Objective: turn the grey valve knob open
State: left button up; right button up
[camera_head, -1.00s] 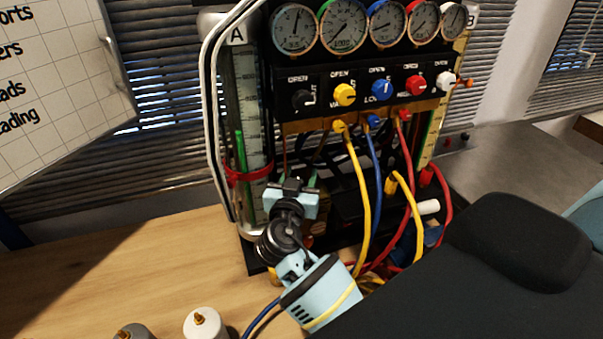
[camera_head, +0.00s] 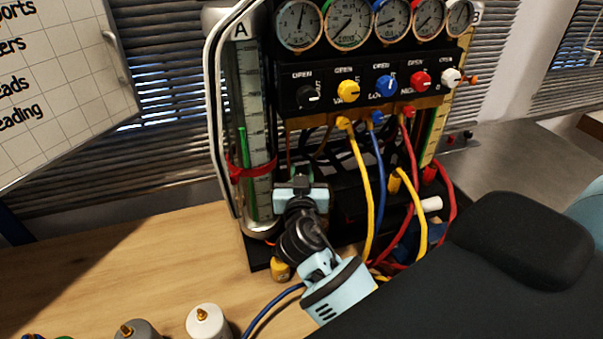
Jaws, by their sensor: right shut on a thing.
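The dark grey valve knob (camera_head: 308,96) is at the left end of the row of knobs on the black panel (camera_head: 325,110), under an OPEN label. My right gripper (camera_head: 300,188) is well below this knob, in front of the rig's lower left part and apart from the knob. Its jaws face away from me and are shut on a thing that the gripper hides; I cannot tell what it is. My left gripper is not in view.
Yellow, blue, red and white knobs continue the row, with round gauges (camera_head: 349,22) above. Hoses (camera_head: 361,190) hang in front of the rig, right of my gripper. A clear column (camera_head: 256,130) stands at left. Cylinders (camera_head: 207,322) stand on the wooden table (camera_head: 140,265).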

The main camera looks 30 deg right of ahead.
jog(key=shift+n+t+y, duration=0.3)
jog(key=shift+y, duration=0.1)
jog(key=o, duration=1)
